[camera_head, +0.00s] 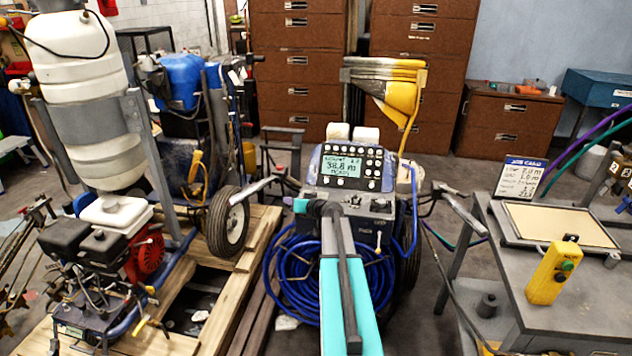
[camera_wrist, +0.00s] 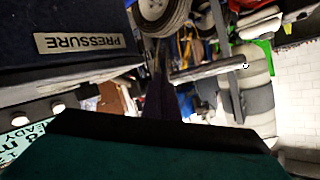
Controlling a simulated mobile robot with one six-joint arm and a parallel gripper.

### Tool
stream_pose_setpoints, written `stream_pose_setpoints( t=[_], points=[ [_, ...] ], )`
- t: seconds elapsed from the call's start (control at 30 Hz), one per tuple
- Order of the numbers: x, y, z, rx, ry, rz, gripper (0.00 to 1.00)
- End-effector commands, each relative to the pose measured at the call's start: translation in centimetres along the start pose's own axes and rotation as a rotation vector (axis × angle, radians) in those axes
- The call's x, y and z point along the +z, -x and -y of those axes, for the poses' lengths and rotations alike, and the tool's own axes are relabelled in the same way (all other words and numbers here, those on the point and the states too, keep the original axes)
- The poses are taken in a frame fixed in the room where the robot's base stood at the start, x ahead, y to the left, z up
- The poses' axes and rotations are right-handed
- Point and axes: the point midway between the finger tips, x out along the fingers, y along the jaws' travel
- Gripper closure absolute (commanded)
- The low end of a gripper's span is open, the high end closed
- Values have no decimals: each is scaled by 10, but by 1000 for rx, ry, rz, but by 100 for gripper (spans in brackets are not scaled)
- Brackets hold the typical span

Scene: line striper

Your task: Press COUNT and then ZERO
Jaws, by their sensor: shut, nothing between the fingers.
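The line striper's control panel (camera_head: 352,167) stands upright at the centre of the head view. Its lit green display (camera_head: 341,167) appears to read 38.8 m with READY below; the top line is hard to read. White buttons run along the panel's top and right side; their labels are too small to tell COUNT from ZERO. My gripper (camera_head: 320,207) is just below the panel in the picture, dark and narrow; contact with a button cannot be made out. In the wrist view my gripper (camera_wrist: 162,80) is shut and empty, with part of the display (camera_wrist: 25,140) at lower left.
A PRESSURE label (camera_wrist: 80,42) is close in the wrist view. Blue hose (camera_head: 300,290) hangs below the panel. A job card (camera_head: 520,177) and a yellow button box (camera_head: 553,273) are on the right bench. An engine with a white tank (camera_head: 80,60) stands left.

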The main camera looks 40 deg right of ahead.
Motion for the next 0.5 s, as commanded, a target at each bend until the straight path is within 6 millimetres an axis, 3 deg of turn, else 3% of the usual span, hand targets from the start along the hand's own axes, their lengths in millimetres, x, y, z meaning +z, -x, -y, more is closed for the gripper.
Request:
stream_pose_setpoints(
  t=[0.03, 0.2, 0.5],
  points=[
    [23, -9, 14, -16, 4, 29, 100],
    [86, -31, 53, -63, 20, 119, 100],
    [206, -51, 120, -139, 54, 294, 100]
  ],
)
